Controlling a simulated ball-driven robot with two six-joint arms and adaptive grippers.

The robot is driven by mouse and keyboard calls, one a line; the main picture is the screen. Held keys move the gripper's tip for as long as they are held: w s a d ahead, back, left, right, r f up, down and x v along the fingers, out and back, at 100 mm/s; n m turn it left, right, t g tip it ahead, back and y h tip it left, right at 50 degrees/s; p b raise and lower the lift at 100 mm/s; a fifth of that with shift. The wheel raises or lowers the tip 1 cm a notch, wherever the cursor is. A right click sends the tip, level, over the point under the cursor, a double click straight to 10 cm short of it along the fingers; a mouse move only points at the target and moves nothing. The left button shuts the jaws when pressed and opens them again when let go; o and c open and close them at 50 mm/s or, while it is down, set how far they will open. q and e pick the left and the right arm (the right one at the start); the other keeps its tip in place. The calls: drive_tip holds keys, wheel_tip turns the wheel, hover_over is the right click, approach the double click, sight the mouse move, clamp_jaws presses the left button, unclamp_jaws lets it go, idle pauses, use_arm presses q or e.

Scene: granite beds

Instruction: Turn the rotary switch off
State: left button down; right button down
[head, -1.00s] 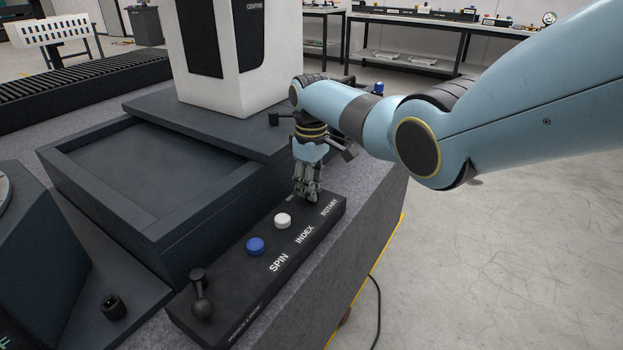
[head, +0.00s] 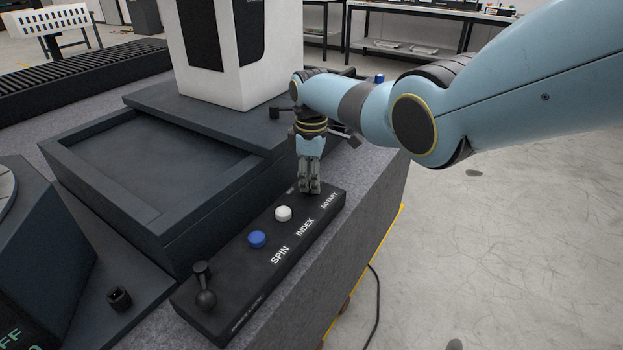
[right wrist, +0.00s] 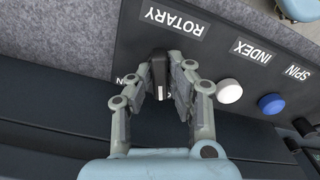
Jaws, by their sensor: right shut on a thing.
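The black control panel (head: 283,258) lies on the granite bed, with white labels SPIN, INDEX and ROTARY. My right gripper (head: 310,189) points down onto the panel's far end, beside the ROTARY label. In the right wrist view the right gripper (right wrist: 162,98) is shut on the rotary switch (right wrist: 159,70), a black knob with a white line on it. The fingers hide the knob in the head view. My left gripper is not in view.
A white button (head: 283,213) and a blue button (head: 257,239) sit along the panel. A black ball-ended lever (head: 205,300) stands at its near end. A dark tray (head: 150,165) and a white column (head: 245,90) stand behind. Open floor lies to the right.

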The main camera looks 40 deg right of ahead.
drive_tip(key=shift+w+r, duration=0.1)
drive_tip(key=c, duration=1.3)
unclamp_jaws()
wheel_tip(320, 180, up, 12)
drive_tip(key=shift+f, duration=0.1)
